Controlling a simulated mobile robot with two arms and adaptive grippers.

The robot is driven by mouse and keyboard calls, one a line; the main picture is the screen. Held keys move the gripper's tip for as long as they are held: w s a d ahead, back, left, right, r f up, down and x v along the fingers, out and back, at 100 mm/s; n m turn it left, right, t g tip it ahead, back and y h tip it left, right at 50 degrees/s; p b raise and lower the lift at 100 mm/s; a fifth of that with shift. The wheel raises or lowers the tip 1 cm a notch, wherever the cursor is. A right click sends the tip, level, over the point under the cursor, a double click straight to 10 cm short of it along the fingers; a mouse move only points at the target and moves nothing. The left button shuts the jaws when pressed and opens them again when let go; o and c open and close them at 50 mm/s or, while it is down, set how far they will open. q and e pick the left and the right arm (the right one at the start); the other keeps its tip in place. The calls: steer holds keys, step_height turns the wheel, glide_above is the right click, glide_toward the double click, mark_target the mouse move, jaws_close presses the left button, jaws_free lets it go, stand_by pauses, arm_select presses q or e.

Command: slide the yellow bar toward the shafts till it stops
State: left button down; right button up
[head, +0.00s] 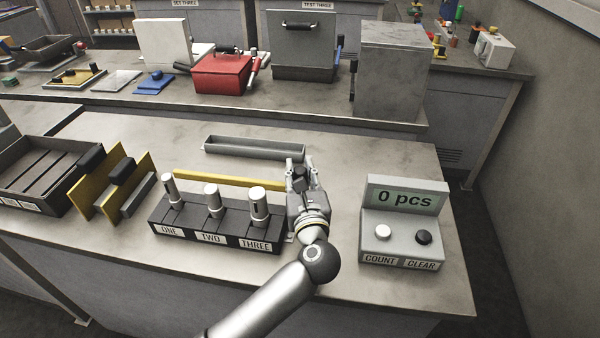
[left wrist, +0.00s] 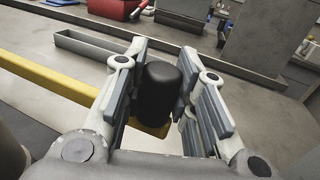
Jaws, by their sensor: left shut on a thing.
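The yellow bar (head: 225,179) lies behind the row of upright silver shafts, seen at ONE (head: 169,187), TWO (head: 212,202) and THREE (head: 259,206) in the black fixture (head: 204,237). A gap shows between the bar and the shafts. A black knob (left wrist: 161,92) stands at the bar's right end. My left gripper (head: 300,174) is shut on this knob, with a finger on each side. In the left wrist view the bar (left wrist: 50,76) runs off to the left from under the knob. My right gripper is not in view.
A long empty grey tray (head: 254,150) lies behind the bar. A counter box reading "0 pcs" (head: 404,225), with a white and a black button, stands right of my arm. Yellow plates with black handles (head: 113,183) and a dark slotted tray (head: 35,171) are at left.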

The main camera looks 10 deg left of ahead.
arm_select(q)
steer(key=shift+s, duration=0.1)
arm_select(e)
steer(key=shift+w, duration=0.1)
arm_select(q)
steer(key=shift+s+f, duration=0.1)
steer(key=shift+s, duration=0.15)
steer(key=s, duration=0.5)
steer(key=shift+s, duration=0.2)
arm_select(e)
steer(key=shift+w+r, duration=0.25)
arm_select(q)
steer(key=shift+f, duration=0.1)
steer(key=c, duration=1.6)
jaws_free()
steer(key=o, duration=0.5)
steer(key=shift+s+a+r, duration=0.1)
steer(key=shift+s+r, duration=0.1)
steer(key=shift+s, duration=0.05)
steer(key=shift+c, duration=0.2)
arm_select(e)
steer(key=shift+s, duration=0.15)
arm_select(q)
steer(key=shift+w, duration=0.1)
